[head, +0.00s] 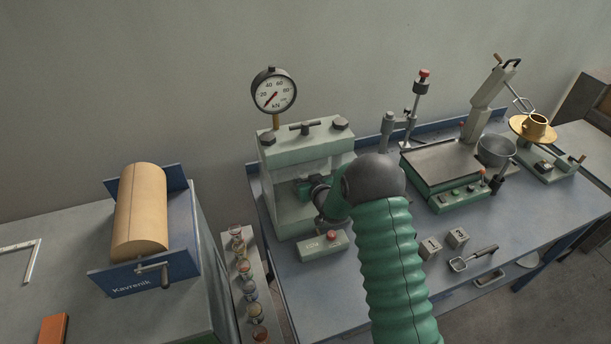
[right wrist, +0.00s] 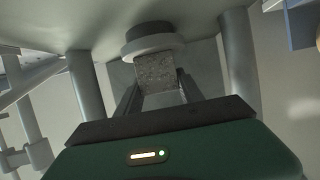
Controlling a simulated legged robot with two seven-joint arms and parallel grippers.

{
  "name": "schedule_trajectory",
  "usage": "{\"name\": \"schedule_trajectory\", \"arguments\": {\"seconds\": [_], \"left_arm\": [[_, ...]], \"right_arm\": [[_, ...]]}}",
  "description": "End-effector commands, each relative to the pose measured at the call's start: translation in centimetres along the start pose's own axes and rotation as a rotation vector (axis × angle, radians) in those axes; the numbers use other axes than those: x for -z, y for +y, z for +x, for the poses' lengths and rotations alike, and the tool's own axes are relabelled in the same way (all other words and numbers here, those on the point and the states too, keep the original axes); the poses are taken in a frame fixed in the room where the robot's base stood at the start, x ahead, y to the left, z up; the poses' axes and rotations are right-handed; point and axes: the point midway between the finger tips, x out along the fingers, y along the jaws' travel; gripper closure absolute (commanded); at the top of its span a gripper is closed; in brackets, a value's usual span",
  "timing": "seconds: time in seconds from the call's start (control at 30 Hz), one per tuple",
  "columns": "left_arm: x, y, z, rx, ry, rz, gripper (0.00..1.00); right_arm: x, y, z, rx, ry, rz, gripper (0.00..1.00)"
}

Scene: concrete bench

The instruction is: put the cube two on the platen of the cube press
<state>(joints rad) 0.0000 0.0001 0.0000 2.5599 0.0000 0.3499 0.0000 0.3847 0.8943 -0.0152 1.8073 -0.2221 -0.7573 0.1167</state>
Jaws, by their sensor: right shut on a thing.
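The cube press (head: 283,208) is a pale green frame with a round kN gauge (head: 273,93) on top. My right gripper (head: 302,190) reaches into the press opening, partly hidden by my own arm. In the right wrist view my right gripper (right wrist: 157,88) is shut on a grey concrete cube (right wrist: 155,70), whose number I cannot read. The cube is just under the press's round upper plate (right wrist: 153,46); I cannot tell whether they touch. The lower platen is hidden. Two other numbered cubes (head: 431,247) (head: 457,237) stand on the bench. My left gripper is not in view.
Press columns (right wrist: 238,60) (right wrist: 87,85) flank my gripper closely. A control box with a red button (head: 323,245) sits in front of the press. A scoop (head: 472,258) lies right of the cubes. A green scale (head: 440,165) and metal pot (head: 496,149) stand further right.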

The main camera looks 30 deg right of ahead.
Motion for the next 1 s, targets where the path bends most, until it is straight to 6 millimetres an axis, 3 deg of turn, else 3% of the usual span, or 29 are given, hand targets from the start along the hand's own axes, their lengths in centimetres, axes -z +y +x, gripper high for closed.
{"name": "schedule_trajectory", "arguments": {"seconds": [0.07,0.1,0.27,0.57,0.67,1.0], "left_arm": [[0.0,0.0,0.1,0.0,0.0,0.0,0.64],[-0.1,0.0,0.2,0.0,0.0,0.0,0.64],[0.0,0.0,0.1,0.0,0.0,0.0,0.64],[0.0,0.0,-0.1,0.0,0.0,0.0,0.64],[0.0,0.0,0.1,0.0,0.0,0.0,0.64],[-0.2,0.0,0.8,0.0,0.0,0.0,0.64]], "right_arm": [[0.0,0.0,0.1,0.0,0.002,0.0,1.0],[-0.2,0.0,0.1,0.0,0.0,0.0,0.54],[-0.1,-0.1,0.0,0.0,0.0,-0.001,0.34],[0.1,0.0,0.0,0.0,0.0,0.0,0.34],[0.0,0.0,-0.9,-0.001,-0.001,0.0,0.34],[0.0,0.0,-9.2,-0.001,0.0,0.001,0.34]]}}
